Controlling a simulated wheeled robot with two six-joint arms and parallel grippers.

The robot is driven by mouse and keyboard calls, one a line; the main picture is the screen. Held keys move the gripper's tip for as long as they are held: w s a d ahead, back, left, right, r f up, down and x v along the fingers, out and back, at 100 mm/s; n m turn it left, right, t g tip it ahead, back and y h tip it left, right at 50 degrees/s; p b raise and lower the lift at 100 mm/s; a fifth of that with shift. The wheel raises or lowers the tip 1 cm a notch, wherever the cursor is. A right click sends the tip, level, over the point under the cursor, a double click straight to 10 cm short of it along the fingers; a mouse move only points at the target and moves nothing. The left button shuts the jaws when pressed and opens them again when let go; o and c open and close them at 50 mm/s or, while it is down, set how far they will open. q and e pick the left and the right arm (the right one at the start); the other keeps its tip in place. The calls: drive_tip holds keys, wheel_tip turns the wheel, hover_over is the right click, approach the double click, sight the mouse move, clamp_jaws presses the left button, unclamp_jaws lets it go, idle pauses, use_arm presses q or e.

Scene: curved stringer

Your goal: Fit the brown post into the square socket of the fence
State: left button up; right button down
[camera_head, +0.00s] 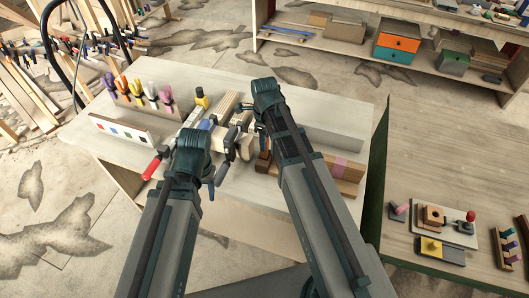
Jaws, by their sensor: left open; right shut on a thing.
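My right gripper (242,122) is shut over the middle of the table. What it grips is small and mostly hidden by the jaws. A pale wooden assembly (246,149), which looks like part of the fence, lies under and beside the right gripper. Its square socket cannot be made out. A small reddish-brown block (262,162) shows beside the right arm, partly covered by it; I cannot tell whether it is the brown post. My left gripper (217,178) is open, low at the near side of the pale wood, and apart from the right gripper.
A clamp with a red handle (152,168) lies left of my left arm. A white board with coloured squares (120,131) and a rack of coloured clamps (140,95) stand at the left. Wooden bars (345,178) lie right of my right arm. The table's back right (335,105) is clear.

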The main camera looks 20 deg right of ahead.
drive_tip(key=shift+f+b, duration=2.1)
drive_tip(key=shift+f, duration=0.1)
drive_tip(key=shift+f, duration=0.25)
drive_tip(key=c, duration=0.7)
unclamp_jaws()
drive_tip(key=shift+o, duration=0.2)
drive_tip(key=shift+r, duration=0.15)
